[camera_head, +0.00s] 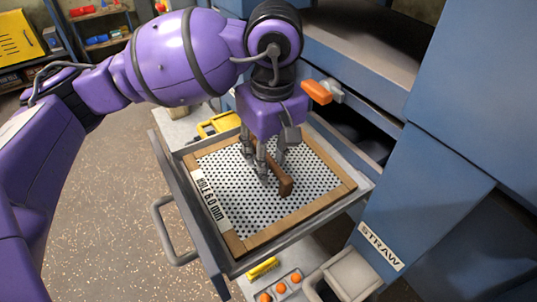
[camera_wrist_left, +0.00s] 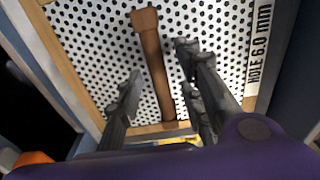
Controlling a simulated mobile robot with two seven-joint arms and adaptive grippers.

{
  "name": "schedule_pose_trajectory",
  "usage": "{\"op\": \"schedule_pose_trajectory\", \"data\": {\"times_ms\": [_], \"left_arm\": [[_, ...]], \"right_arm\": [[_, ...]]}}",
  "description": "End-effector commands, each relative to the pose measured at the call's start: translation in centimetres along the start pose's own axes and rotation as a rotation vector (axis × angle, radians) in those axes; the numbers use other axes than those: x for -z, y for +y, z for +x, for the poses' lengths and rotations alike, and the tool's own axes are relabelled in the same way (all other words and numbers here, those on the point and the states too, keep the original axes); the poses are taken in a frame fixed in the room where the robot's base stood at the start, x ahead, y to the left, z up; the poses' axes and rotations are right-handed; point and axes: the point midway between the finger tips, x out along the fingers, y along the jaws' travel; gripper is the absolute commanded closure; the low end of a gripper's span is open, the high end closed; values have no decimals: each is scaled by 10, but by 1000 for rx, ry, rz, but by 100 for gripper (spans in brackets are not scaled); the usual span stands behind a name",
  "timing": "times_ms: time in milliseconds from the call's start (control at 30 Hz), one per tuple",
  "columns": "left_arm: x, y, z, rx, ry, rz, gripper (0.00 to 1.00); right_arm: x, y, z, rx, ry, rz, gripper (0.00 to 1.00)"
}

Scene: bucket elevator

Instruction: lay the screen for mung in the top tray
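A perforated white screen (camera_head: 225,165) in a wooden frame, labelled "HOLE 6.0 mm", lies inside the rim of a grey pulled-out tray (camera_head: 213,262). Whether it sits fully flat is hard to tell. A brown wooden handle (camera_head: 286,186) stands across the middle of the screen. My left gripper (camera_head: 267,172) is down over the screen at this handle. In the left wrist view, the handle (camera_wrist_left: 155,65) runs between the two separated fingers (camera_wrist_left: 160,75), with gaps on both sides. The left gripper is open. My right gripper is not in view.
The tray has a metal pull handle (camera_head: 165,232) at its front. An orange-handled clamp (camera_head: 316,92) sticks out near the tray's back corner. A blue machine body with a "STRAW" label (camera_head: 380,246) stands at the right. Orange buttons (camera_head: 280,287) lie below the tray.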

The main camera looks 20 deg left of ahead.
Motion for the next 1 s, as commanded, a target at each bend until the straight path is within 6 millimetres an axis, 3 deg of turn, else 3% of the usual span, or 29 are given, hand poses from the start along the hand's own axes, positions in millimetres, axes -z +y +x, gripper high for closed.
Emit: {"op": "schedule_pose_trajectory", "data": {"times_ms": [267, 700, 1000], "left_arm": [[0, 0, -10, 0, 0, 0, 65], [0, 1, -98, -4, 2, 0, 65], [0, 0, -120, 0, 0, -1, 65]], "right_arm": [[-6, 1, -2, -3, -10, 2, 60], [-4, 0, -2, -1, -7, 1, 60], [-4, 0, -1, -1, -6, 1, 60]]}}
